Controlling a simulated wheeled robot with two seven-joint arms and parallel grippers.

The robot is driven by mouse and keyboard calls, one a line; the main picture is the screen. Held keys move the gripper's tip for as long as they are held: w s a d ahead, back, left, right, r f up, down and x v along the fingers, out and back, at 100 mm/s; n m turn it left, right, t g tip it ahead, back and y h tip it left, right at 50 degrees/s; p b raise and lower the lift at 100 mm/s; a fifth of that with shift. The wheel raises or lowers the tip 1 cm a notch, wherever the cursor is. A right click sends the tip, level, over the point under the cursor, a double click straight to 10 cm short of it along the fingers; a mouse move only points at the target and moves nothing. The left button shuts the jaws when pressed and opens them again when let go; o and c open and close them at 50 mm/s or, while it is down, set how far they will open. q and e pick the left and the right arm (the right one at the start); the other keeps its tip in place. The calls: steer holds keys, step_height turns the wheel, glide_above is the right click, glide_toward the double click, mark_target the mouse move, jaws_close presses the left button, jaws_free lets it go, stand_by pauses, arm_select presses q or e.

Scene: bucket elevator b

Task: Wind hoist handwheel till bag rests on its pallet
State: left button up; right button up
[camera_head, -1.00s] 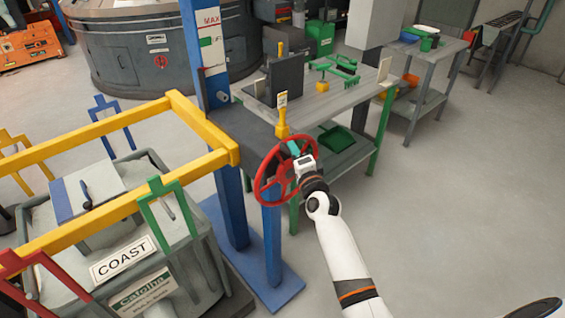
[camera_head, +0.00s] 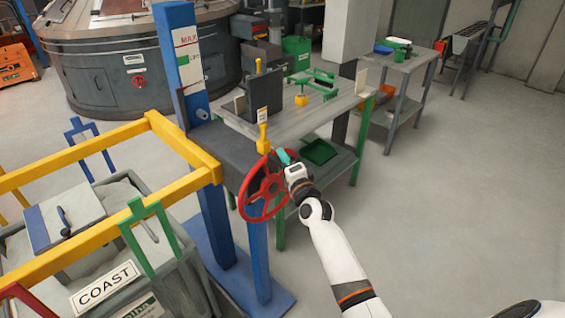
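The red hoist handwheel (camera_head: 248,209) stands upright on the blue post's side, in the middle of the picture. My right gripper (camera_head: 286,158) is at its upper right rim, by a small teal part. I cannot tell whether the fingers are shut on it. The large grey bag (camera_head: 190,286) with a COAST label (camera_head: 107,287) is at the lower left, under a yellow frame (camera_head: 185,148). Green straps (camera_head: 150,238) and blue straps (camera_head: 84,140) rise from it. The bag's bottom and the pallet are out of view. My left gripper is not in view.
A blue post (camera_head: 180,55) carries a MAX scale. Behind the wheel is a grey workbench (camera_head: 325,112) with tools and a green scoop (camera_head: 318,151) on its lower shelf. A smaller table (camera_head: 405,62) stands farther back. The floor at right is clear.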

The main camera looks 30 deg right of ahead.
steer(key=shift+o, duration=0.9)
steer(key=shift+f, duration=0.15)
steer(key=shift+s+f, duration=0.1)
steer(key=shift+s, duration=0.05)
steer(key=s+b, duration=0.2)
steer(key=s, duration=0.9)
steer(key=shift+s+a+f, duration=0.2)
steer(key=shift+s+f, duration=0.1)
steer(key=shift+f, duration=0.1)
